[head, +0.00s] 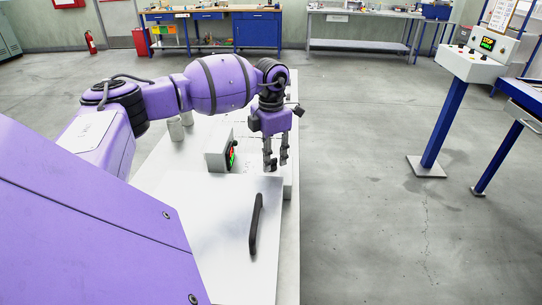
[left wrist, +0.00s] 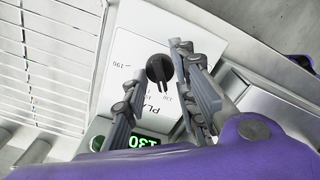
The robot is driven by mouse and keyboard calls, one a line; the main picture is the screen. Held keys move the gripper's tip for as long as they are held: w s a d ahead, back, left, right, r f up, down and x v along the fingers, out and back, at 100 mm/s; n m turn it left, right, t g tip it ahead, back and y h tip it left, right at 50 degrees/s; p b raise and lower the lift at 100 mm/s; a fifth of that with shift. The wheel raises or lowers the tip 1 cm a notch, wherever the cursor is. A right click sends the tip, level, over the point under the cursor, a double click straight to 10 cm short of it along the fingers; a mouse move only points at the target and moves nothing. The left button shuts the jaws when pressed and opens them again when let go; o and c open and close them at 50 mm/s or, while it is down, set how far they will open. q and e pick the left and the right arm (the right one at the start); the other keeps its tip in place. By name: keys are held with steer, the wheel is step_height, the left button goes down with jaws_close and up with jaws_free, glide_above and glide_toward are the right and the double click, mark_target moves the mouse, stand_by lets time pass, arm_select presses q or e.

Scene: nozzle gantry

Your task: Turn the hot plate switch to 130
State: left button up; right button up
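The hot plate switch is a round black knob (left wrist: 159,68) on a white panel (left wrist: 140,40) with printed numbers, in the left wrist view. A ridge on the knob points down toward the printed text. A small display (left wrist: 143,141) below shows green digits that read 130. My left gripper (left wrist: 156,68) is open, with one finger on each side of the knob; a gap shows at the left finger, and contact at the right one is unclear. My right gripper is out of view.
A black handle (head: 256,225) lies on the white plate (head: 215,240) in front of the box. Pale cylinders (head: 176,130) stand behind my left arm. A wire rack (left wrist: 50,60) lies beside the panel. A control post (head: 445,125) stands far right; the floor between is clear.

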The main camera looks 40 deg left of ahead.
arm_select(q)
step_height(320, 180, up, 12)
stand_by(0.7)
steer(key=shift+f, duration=0.1)
stand_by(0.4)
